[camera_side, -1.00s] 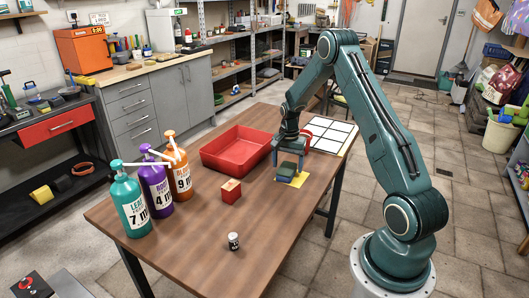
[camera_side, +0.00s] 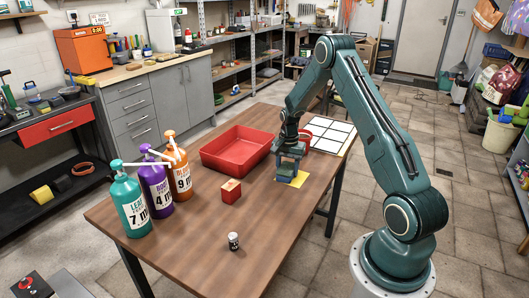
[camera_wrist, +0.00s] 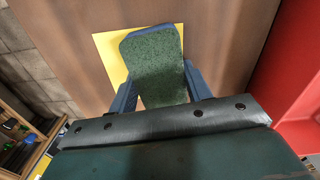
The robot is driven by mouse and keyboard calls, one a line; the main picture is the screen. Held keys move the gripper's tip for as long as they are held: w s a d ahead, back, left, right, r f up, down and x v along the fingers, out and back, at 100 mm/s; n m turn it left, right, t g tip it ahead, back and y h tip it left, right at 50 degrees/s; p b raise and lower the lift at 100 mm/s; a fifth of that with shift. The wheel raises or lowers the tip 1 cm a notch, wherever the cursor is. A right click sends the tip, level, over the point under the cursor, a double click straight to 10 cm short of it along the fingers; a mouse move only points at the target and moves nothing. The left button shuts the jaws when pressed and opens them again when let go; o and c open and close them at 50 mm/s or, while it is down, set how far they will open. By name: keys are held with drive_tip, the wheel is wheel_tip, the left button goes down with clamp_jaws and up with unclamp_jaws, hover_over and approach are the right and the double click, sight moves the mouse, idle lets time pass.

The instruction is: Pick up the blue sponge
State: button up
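The blue sponge has a dark green scouring top and a blue body. It shows in the wrist view (camera_wrist: 153,68), lying over a yellow square (camera_wrist: 106,52). In the side view it is small and mostly hidden by my gripper (camera_side: 290,172), near the far right part of the table. My gripper's two blue-grey fingers also show in the wrist view (camera_wrist: 160,82), one on each side of the sponge and against its sides. I cannot tell whether the sponge is clear of the table.
A red tray (camera_side: 236,152) stands left of my gripper, and a white gridded board (camera_side: 328,134) lies behind it. A red box (camera_side: 231,191), a small dark jar (camera_side: 233,241) and three pump bottles (camera_side: 157,185) stand on the table. The front right of the tabletop is clear.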

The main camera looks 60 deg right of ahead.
sight(287, 166)
drive_tip(key=shift+r, duration=0.1)
idle(0.3)
wheel_tip(287, 166, up, 20)
idle(0.7)
drive_tip(key=shift+w, duration=0.1)
idle(0.5)
